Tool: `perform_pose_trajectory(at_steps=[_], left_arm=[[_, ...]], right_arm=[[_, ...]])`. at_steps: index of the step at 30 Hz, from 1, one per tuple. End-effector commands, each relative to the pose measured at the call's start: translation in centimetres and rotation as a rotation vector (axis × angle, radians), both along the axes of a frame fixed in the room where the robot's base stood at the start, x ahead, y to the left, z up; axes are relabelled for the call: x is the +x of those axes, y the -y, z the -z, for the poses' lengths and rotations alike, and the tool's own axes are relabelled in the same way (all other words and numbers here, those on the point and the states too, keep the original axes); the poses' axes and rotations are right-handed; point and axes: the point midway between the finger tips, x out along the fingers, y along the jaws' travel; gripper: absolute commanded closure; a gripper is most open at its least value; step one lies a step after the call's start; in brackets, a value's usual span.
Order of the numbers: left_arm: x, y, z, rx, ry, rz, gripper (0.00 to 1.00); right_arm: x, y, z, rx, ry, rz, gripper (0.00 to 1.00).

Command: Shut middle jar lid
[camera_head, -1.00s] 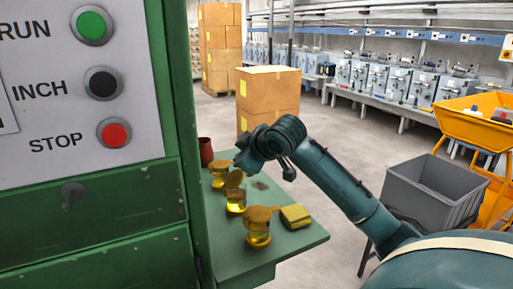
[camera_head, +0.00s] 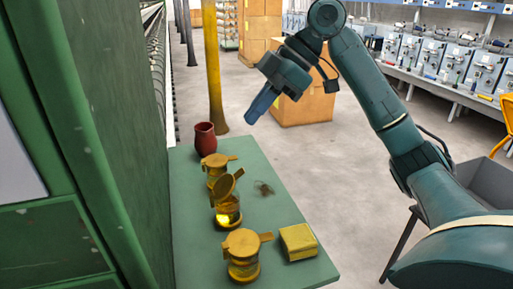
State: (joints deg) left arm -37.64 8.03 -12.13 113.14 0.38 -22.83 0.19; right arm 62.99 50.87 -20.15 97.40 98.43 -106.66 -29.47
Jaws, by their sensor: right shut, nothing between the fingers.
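Three brass-lidded glass jars stand in a row on the green table. The middle jar (camera_head: 228,211) has its lid (camera_head: 227,186) tilted up and open, with its amber inside showing. The near jar (camera_head: 242,268) has its lid lying flat on top, and so does the far jar (camera_head: 214,171). My right gripper (camera_head: 252,118) hangs in the air above and beyond the table, up and right of the middle jar. It is shut, points down and left, and touches nothing. My left gripper is not in view.
A dark red vase (camera_head: 205,139) stands at the table's far end. A yellow block (camera_head: 298,242) lies right of the near jar. A dark smudge (camera_head: 263,188) marks the green table (camera_head: 285,205). A green machine cabinet (camera_head: 105,130) rises close on the left. Cardboard boxes (camera_head: 304,106) stand on the floor beyond.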

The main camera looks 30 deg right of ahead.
Motion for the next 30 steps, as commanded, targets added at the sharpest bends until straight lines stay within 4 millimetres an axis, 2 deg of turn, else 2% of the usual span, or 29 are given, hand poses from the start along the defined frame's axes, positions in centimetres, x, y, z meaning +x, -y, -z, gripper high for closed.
perform_pose_trajectory(at_steps=[4,8,14,23,30], left_arm=[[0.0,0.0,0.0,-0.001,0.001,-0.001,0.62],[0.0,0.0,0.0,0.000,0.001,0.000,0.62],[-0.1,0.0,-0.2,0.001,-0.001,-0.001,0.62],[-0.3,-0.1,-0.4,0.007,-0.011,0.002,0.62],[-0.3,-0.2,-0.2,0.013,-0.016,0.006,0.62]], right_arm=[[-0.9,-0.3,-0.9,0.009,-0.015,-0.059,1.00],[-1.0,-0.7,-0.6,0.010,-0.020,-0.071,1.00],[-0.5,-2.5,1.8,0.010,-0.023,-0.072,1.00],[0.4,-6.4,6.8,0.013,-0.021,-0.072,1.00],[0.0,-4.4,9.4,0.011,-0.020,-0.067,1.00]])
